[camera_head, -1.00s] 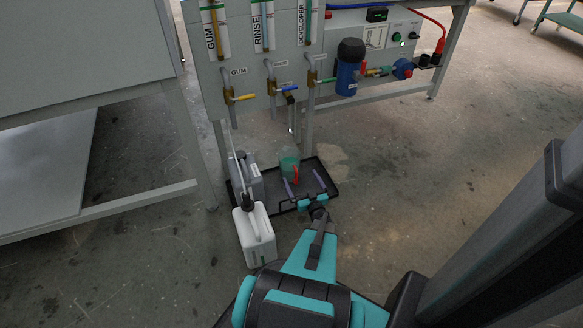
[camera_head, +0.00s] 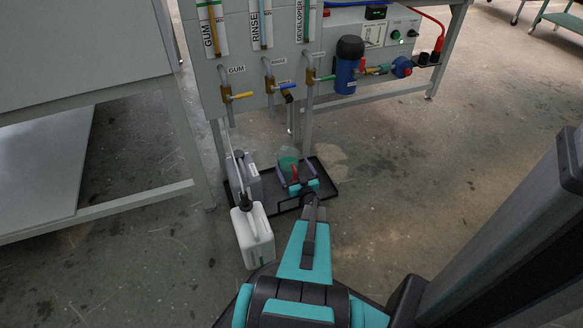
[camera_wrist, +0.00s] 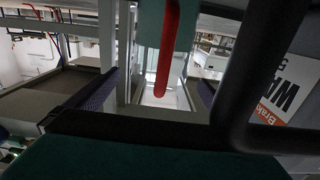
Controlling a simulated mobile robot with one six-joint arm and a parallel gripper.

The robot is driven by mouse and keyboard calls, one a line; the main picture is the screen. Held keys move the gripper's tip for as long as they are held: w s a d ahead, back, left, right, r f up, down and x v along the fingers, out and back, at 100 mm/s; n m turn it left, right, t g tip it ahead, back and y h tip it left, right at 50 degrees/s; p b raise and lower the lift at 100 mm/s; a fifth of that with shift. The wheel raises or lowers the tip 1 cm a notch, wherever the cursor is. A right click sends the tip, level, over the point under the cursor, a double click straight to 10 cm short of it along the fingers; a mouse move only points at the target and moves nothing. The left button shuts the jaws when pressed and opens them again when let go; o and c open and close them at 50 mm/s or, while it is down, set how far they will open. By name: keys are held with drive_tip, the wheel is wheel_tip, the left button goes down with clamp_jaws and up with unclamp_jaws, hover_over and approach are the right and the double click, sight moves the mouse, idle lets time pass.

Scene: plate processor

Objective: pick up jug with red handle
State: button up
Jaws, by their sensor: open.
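The jug (camera_head: 287,164) is translucent green and stands in the black tray (camera_head: 341,182) on the floor. Its red handle (camera_head: 296,173) faces my gripper. My gripper (camera_head: 295,168) is open, low over the tray, with a finger on either side of the handle. In the wrist view the red handle (camera_wrist: 166,55) hangs upright between the two purple-grey fingertips (camera_wrist: 152,92), with gaps on both sides. A green part of the jug (camera_wrist: 152,22) shows behind it. My gripper hides the jug's lower part in the head view.
A white canister (camera_head: 253,237) and a grey canister (camera_head: 245,178) stand left of the jug. The panel with hoses and valves (camera_head: 270,88) and a blue filter (camera_head: 348,65) is above and behind. A table leg (camera_head: 190,140) stands at left. The floor to the right (camera_head: 420,190) is clear.

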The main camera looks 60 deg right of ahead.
sight(287, 157)
drive_tip(key=shift+f+b+x, duration=0.25)
drive_tip(key=shift+b+x, duration=0.7)
drive_tip(key=shift+x, duration=0.4)
drive_tip(key=x, duration=0.2)
drive_tip(key=shift+w+d+r+b, duration=0.1)
drive_tip(key=shift+d+r+b, duration=0.05)
drive_tip(key=shift+d+b, duration=0.2)
drive_tip(key=shift+a, duration=0.1)
drive_tip(key=c, duration=2)
